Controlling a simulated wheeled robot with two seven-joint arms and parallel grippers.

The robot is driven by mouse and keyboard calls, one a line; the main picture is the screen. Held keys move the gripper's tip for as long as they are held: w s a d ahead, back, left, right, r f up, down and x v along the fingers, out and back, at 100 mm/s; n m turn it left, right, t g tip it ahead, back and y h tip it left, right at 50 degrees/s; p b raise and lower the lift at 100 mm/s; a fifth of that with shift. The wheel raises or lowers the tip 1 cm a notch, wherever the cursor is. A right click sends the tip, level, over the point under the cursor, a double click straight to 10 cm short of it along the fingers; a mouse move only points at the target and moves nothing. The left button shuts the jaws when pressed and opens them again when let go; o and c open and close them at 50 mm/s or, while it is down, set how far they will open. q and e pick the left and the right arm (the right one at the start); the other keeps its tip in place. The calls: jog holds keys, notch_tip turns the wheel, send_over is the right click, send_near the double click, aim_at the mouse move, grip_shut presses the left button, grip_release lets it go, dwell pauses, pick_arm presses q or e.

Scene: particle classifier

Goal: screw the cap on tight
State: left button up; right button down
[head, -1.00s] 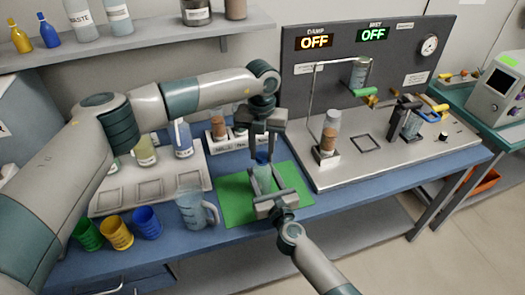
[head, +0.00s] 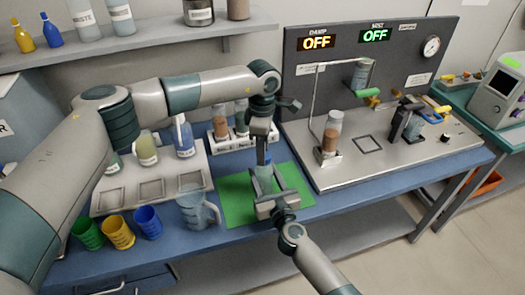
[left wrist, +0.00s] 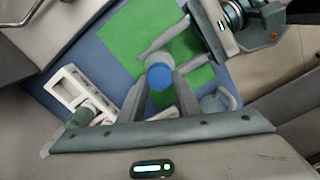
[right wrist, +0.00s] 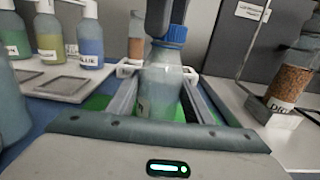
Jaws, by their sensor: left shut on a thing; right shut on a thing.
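A clear bottle (right wrist: 160,88) with a blue cap (right wrist: 176,34) stands upright over the green mat (head: 236,200). My right gripper (head: 270,190) is shut on the bottle's body from the front. My left gripper (head: 264,158) comes down from above and is shut on the cap. The blue cap also shows between the left fingers in the left wrist view (left wrist: 159,77). The cap sits at the top of the bottle; whether it is fully seated cannot be told. The fingers partly hide the bottle in the head view.
A clear jug (head: 196,210) stands left of the mat, beside blue (head: 147,222), yellow (head: 117,232) and green (head: 86,232) cups. A tray (head: 150,188) with bottles lies behind. The metal apparatus base (head: 400,160) is at right.

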pick_arm(q)
jog(key=m, duration=0.6)
jog(key=shift+w, duration=0.15)
jog(key=m, duration=0.5)
jog(key=shift+d+m, duration=0.1)
jog(key=shift+m, duration=0.2)
jog(key=m, duration=0.6)
jog(key=shift+w+d, duration=0.1)
jog(key=m, duration=0.6)
jog(key=shift+d, duration=0.1)
jog(key=o, duration=1.1)
notch_tip(320, 180, up, 12)
jog(key=shift+f, duration=0.1)
